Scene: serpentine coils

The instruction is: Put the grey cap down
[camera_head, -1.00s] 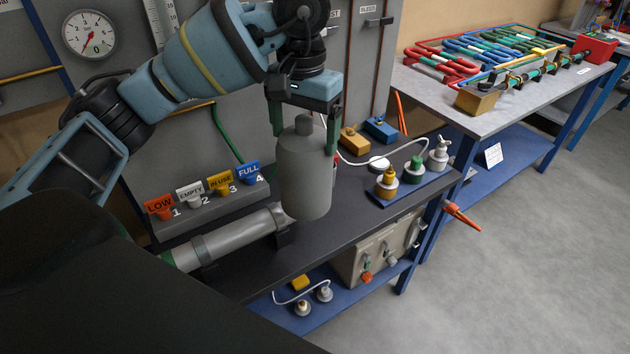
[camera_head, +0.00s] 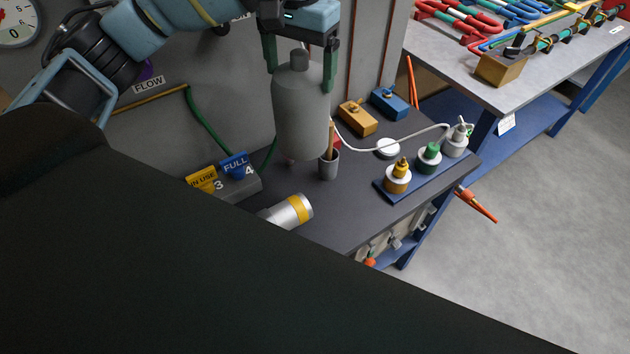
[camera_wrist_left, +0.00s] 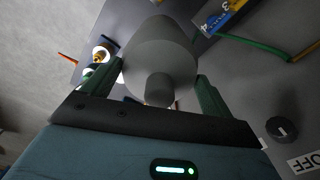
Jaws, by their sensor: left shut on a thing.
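The grey cap (camera_head: 301,115) is a large, matte grey bottle-like cylinder with a narrow knob on top. My left gripper (camera_head: 301,74) is shut on its upper part, one finger on each side, and holds it upright above the dark bench. The cap also fills the middle of the left wrist view (camera_wrist_left: 160,58), between the green fingers of the left gripper (camera_wrist_left: 160,88). Whether its lower edge clears the bench is hard to tell, but bench shows below it. My right gripper is not in view.
A grey pipe with a yellow band (camera_head: 299,209) lies on the bench (camera_head: 345,215) below the cap. A grey cup (camera_head: 329,163) stands close beside the cap. A blue tray (camera_head: 380,190) with several capped bottles is at the right. Bench between pipe and tray is clear.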

